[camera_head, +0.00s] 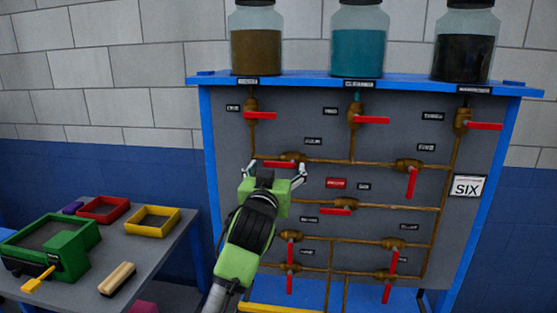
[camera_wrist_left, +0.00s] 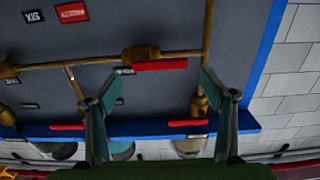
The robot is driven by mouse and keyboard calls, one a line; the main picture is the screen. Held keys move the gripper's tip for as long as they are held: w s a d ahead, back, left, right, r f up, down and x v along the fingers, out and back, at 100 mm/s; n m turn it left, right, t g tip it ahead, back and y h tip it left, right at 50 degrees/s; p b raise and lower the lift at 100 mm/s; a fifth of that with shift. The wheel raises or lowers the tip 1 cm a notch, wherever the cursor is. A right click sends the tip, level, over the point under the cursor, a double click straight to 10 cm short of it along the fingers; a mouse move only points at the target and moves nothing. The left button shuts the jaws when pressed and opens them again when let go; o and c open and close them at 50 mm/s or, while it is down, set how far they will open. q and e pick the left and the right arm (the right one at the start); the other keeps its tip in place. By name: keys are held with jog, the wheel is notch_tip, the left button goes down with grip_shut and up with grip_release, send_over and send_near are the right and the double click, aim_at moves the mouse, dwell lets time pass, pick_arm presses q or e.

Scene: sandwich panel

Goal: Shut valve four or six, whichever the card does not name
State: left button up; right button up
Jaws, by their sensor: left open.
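A white card (camera_head: 467,186) on the panel's right side reads SIX. My left gripper (camera_head: 277,170) is open in front of the panel, at a brass valve with a red handle (camera_head: 280,164) on the upper left pipe. This handle lies level, along its pipe. In the left wrist view, upside down, the handle (camera_wrist_left: 160,65) shows between the two open fingers (camera_wrist_left: 158,85), with no visible grip on it. A small dark label (camera_wrist_left: 33,16) beside a red plate (camera_wrist_left: 72,12) seems to read SIX. My right gripper is not in view.
Other red-handled valves crowd the panel, including a hanging handle (camera_head: 411,183) and a level one (camera_head: 335,211). Jars (camera_head: 257,50) stand on the blue top shelf. A side table (camera_head: 165,248) at left holds trays, a green box and a brush.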

aim_at(279, 163)
pick_arm(q)
jog(key=shift+w+d+p, duration=0.15)
jog(key=shift+w, duration=0.65)
jog(key=shift+w+d+p, duration=0.1)
jog(key=shift+w+p, duration=0.05)
jog(key=shift+w, duration=0.65)
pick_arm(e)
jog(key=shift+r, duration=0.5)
